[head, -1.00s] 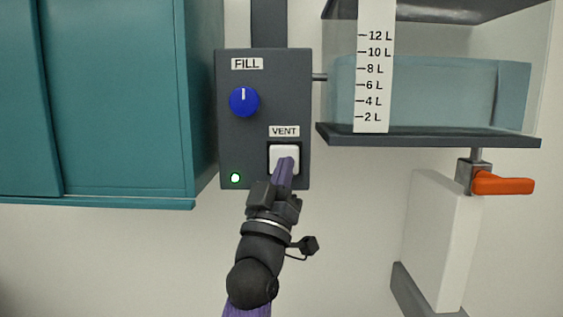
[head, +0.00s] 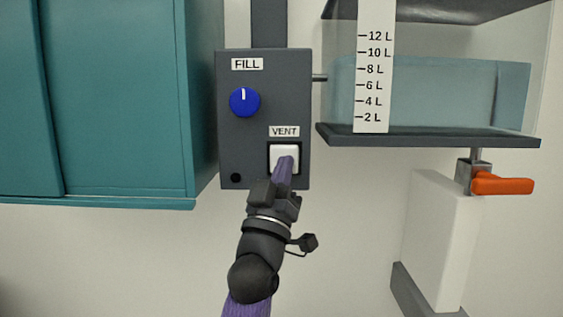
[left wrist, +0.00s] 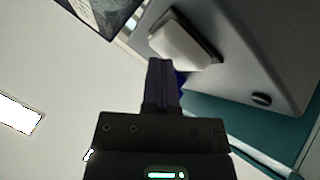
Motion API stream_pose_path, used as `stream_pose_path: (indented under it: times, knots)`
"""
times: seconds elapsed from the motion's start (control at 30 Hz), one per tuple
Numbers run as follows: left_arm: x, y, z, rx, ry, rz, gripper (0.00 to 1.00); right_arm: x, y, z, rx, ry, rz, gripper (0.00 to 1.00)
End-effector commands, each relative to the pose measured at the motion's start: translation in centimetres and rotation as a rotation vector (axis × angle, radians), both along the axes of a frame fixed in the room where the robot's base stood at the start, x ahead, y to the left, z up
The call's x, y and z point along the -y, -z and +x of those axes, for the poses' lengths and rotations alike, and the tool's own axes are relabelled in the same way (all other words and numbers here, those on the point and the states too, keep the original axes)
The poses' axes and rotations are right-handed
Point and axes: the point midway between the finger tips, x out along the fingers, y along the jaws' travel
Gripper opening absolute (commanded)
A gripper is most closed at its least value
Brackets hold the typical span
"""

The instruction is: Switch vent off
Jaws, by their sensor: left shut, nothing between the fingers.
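The white VENT switch (head: 284,154) is a rocker on the dark grey panel (head: 265,120), under the VENT label (head: 284,131). It also shows in the left wrist view (left wrist: 183,44). The indicator lamp (head: 236,178) at the panel's lower left is dark; it is also dark in the left wrist view (left wrist: 261,99). My left gripper (head: 286,160) is shut and empty, its fingertips over the lower part of the switch in the head view. Whether they touch it I cannot tell. My right gripper is in neither view.
A blue FILL knob (head: 244,102) sits higher on the panel, its white mark upward. A teal cabinet (head: 110,100) stands close on the left. A clear tank (head: 440,95) with a litre scale (head: 374,80) and an orange valve handle (head: 502,184) are on the right.

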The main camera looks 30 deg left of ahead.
Motion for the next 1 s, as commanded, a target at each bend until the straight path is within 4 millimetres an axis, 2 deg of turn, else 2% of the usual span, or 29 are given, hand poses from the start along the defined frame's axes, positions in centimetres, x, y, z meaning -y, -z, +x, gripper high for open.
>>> stream_pose_path:
  times: [0.47, 0.8, 1.0]
  knots:
    - [0.5, 0.0, -0.8, -0.001, 0.001, -0.001, 0.00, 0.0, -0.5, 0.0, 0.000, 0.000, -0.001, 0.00]
    - [2.8, -0.1, -4.6, -0.001, 0.000, -0.001, 0.00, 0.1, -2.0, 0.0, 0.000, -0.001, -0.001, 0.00]
    - [3.6, 0.0, -5.8, -0.001, 0.000, -0.001, 0.00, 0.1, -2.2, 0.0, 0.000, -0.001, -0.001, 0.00]
